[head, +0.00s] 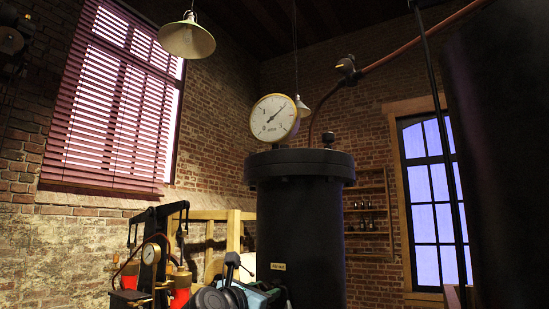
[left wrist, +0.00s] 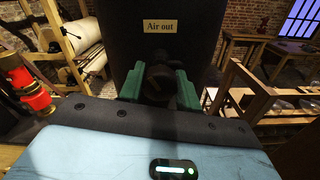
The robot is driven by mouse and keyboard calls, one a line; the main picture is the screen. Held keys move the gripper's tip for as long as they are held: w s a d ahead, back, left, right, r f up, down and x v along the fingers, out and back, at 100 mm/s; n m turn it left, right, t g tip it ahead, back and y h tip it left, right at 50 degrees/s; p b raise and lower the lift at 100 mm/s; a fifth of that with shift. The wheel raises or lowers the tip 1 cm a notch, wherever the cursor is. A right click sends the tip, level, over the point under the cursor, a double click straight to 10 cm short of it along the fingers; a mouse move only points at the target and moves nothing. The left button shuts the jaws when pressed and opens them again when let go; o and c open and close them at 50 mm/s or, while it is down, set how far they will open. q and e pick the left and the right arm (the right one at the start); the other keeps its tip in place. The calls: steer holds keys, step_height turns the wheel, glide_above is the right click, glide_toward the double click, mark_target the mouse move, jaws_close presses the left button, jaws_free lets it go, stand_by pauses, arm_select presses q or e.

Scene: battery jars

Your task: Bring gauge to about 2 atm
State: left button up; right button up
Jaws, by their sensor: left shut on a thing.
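The round white gauge (head: 273,118) stands on top of the large black cylinder (head: 300,230) in the head view. Its needle points to the upper right; the numbers are too small to read surely. In the left wrist view an "Air out" label (left wrist: 160,27) is on the cylinder's dark wall. Below it, my left gripper (left wrist: 160,85) has its green fingers on both sides of a dark valve knob (left wrist: 158,76) and is shut on it. In the head view my left gripper (head: 262,295) is low in front of the cylinder, partly hidden. My right gripper is not seen.
A smaller apparatus with red cylinders (head: 181,286) and its own small gauge (head: 151,254) stands at the lower left. A lamp (head: 187,38) hangs above. Shelves (head: 368,215) and a window (head: 430,180) are behind. A large dark shape (head: 505,150) blocks the right side.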

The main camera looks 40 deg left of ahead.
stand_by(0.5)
arm_select(q)
steer(key=m, duration=0.7)
steer(key=o, duration=1.1)
steer(key=shift+o, duration=0.2)
steer(key=shift+s+d, duration=0.15)
steer(key=shift+s, duration=1.15)
steer(key=shift+s+d, duration=0.15)
steer(key=shift+s, duration=1.1)
